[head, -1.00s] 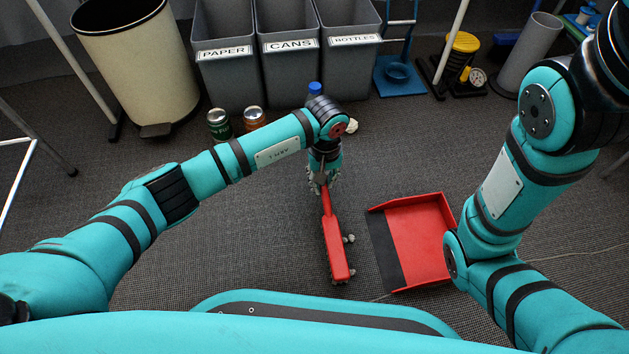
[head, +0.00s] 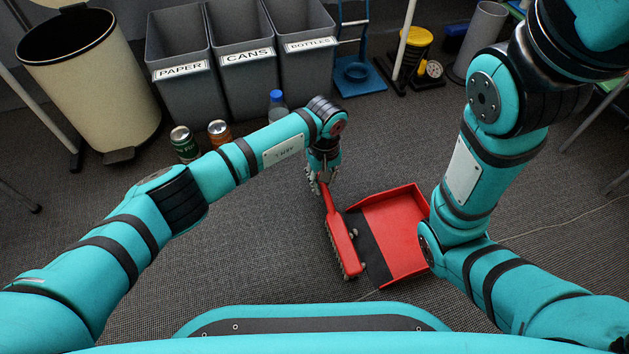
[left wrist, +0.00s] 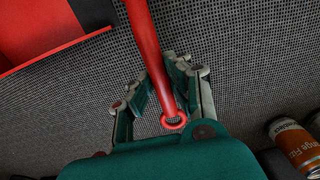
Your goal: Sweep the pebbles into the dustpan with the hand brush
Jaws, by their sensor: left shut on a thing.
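My left gripper (head: 322,182) is shut on the handle of the red hand brush (head: 341,243). The brush slants down to the floor with its bristles beside the dark front lip of the red dustpan (head: 403,228). Other pebbles may be hidden by the brush. In the left wrist view the fingers (left wrist: 163,88) are around the red handle (left wrist: 147,45), and the dustpan's edge (left wrist: 35,28) shows at upper left. My right gripper is out of view.
Grey bins marked paper (head: 181,72), cans (head: 246,60) and bottles (head: 305,50) stand at the back, beside a cream bin (head: 95,85). Two cans (head: 184,143) and a blue-capped bottle (head: 278,106) stand before them. A thin cable (head: 560,229) crosses the floor at right.

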